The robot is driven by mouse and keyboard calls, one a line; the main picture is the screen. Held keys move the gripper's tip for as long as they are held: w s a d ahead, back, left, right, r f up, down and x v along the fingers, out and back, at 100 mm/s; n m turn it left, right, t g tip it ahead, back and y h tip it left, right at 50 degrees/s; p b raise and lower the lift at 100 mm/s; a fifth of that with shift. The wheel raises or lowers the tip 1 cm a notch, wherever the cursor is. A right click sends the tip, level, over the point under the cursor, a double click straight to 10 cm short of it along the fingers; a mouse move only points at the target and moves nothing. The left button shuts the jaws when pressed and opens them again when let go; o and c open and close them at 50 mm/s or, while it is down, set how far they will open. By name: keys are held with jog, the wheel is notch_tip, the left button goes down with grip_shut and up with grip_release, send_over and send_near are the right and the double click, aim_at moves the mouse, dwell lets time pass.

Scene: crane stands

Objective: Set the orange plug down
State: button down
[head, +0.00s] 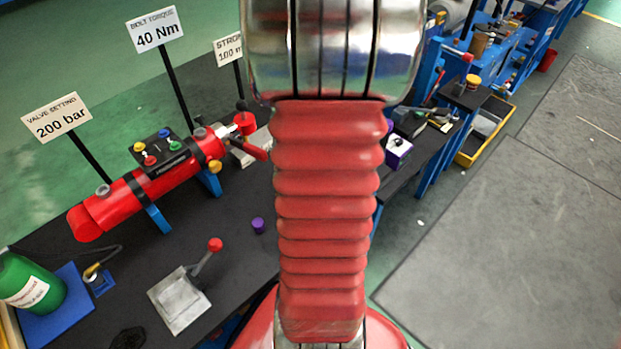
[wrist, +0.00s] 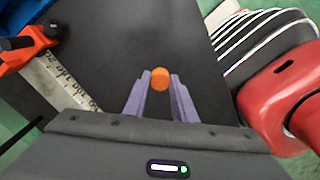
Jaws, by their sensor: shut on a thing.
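The orange plug (wrist: 160,78) shows in the wrist view as a small orange disc between the fingertips of my gripper (wrist: 160,82). The two purple-grey fingers are shut on it. Behind it is a dark flat surface (wrist: 140,40); I cannot tell how far below the plug it lies. In the head view my red ribbed arm fills the middle, and the gripper and plug are hidden.
In the head view, a dark bench (head: 215,265) bears a red cylinder (head: 155,182), a lever on a grey plate (head: 180,300), a small purple plug (head: 258,225) and a green bottle (head: 28,283). In the wrist view, an orange-handled tool with a ruler (wrist: 58,82) lies left.

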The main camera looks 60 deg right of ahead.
jog(key=shift+f, duration=0.95)
jog(key=shift+f, duration=1.85)
jog(key=shift+f, duration=0.1)
jog(key=c, duration=1.5)
grip_release()
jog(key=shift+o, duration=0.2)
notch_tip(320, 180, up, 12)
jog(key=shift+r, duration=0.15)
